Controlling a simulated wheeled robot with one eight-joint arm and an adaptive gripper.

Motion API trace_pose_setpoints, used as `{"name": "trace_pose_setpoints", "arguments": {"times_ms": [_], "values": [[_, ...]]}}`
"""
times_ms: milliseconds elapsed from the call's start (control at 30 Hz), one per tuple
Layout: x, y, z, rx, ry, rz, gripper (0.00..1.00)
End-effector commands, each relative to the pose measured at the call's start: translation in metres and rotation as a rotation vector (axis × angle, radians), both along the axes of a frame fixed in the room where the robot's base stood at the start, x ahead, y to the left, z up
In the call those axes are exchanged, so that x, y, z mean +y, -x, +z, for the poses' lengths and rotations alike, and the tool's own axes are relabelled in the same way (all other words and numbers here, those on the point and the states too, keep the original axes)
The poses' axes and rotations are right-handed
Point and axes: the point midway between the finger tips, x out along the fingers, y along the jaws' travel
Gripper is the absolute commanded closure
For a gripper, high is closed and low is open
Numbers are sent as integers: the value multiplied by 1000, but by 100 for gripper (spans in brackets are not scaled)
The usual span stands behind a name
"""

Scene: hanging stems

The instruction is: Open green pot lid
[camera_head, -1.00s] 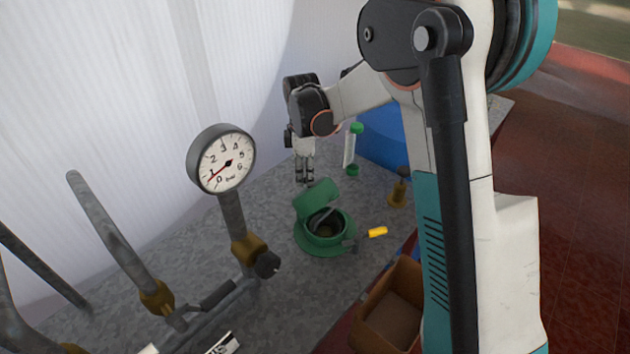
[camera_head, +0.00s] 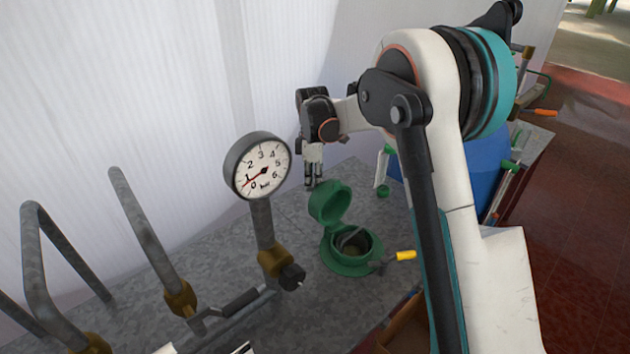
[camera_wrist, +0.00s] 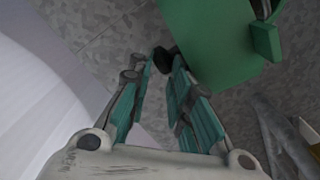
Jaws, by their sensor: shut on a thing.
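The green pot (camera_head: 352,268) stands on the grey counter, with its round mouth uncovered. Its green lid (camera_head: 329,203) stands tilted up on the far side of the mouth. My gripper (camera_head: 313,184) points down just behind the lid's upper edge. In the wrist view, my fingers (camera_wrist: 163,62) close together at the tips around a small dark part beside the big green lid (camera_wrist: 205,40). The exact contact is partly hidden by the fingers.
A pressure gauge (camera_head: 258,166) on a pipe stands left of the pot. A yellow-handled lever (camera_head: 400,257) lies right of it. A blue object (camera_head: 487,165) is behind my arm. Grey pipes (camera_head: 147,240) rise on the left, and a white wall is behind.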

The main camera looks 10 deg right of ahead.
Motion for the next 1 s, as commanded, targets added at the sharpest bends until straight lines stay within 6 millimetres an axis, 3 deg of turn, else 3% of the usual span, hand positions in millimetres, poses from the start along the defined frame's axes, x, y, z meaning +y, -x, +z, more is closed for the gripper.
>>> {"name": "trace_pose_setpoints", "arguments": {"times_ms": [33,500,533,600,833,933,1000], "values": [[4,3,-28,1,-16,-6,100],[5,-3,-32,6,-16,-6,100],[5,-3,-33,7,-16,-6,74],[5,-3,-33,7,-15,-6,62],[5,-3,-26,7,-15,-5,62],[6,-1,-10,1,-15,-4,61],[6,2,5,-4,-14,-4,52]]}}
